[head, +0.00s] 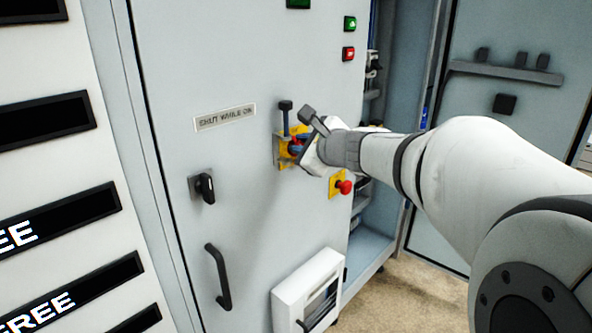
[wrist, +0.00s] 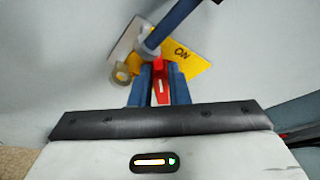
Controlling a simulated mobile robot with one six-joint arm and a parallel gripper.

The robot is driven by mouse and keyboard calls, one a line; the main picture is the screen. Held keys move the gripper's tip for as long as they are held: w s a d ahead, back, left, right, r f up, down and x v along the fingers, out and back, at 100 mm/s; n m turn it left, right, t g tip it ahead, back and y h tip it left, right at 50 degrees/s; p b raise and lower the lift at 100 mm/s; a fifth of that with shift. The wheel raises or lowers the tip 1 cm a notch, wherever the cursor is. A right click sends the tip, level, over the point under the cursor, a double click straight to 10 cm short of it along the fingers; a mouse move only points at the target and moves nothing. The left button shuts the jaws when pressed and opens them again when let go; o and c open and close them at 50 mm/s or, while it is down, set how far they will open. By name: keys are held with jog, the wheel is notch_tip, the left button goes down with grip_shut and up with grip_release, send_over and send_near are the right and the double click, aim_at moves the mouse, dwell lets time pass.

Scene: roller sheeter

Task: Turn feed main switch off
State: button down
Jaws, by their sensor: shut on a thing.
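The feed main switch has a yellow plate (head: 287,161) on the grey cabinet door. In the wrist view its plate (wrist: 190,60) reads "ON" to the right of a red handle (wrist: 160,66). My gripper (wrist: 159,88) is shut on the red handle, with one blue finger on each side. In the head view my gripper (head: 299,147) comes to the switch from the right and hides much of it. A blue bar (wrist: 180,22) with a grey round end crosses the top of the plate. The exact angle of the handle is hard to tell.
A label reading "SHUT WHILE ON" (head: 225,117) is above left. A black knob (head: 203,187) and door handle (head: 218,277) are at left. A red emergency button (head: 345,187) is just below my wrist. The cabinet stands open at right, with a swung-out door (head: 500,150).

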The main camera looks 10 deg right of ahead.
jog(key=f+n+t+b, duration=0.1)
jog(key=n+b, duration=0.1)
jog(key=b, duration=0.5)
jog(key=f+n+t+b, duration=0.1)
jog(key=n+b, duration=0.1)
jog(key=b, duration=0.6)
jog(key=a+n+t+b, duration=0.1)
jog(key=n+b, duration=0.2)
jog(key=b, duration=0.4)
jog(key=shift+s+f+h+b, duration=0.3)
jog(key=shift+f+b, duration=0.05)
jog(key=shift+f, duration=0.05)
jog(key=shift+r+n+b, duration=0.15)
jog(key=shift+n+b, duration=0.25)
jog(key=shift+b, duration=0.15)
jog(key=c, duration=1.4)
grip_release()
jog(key=shift+t, duration=0.3)
jog(key=shift+d, duration=0.1)
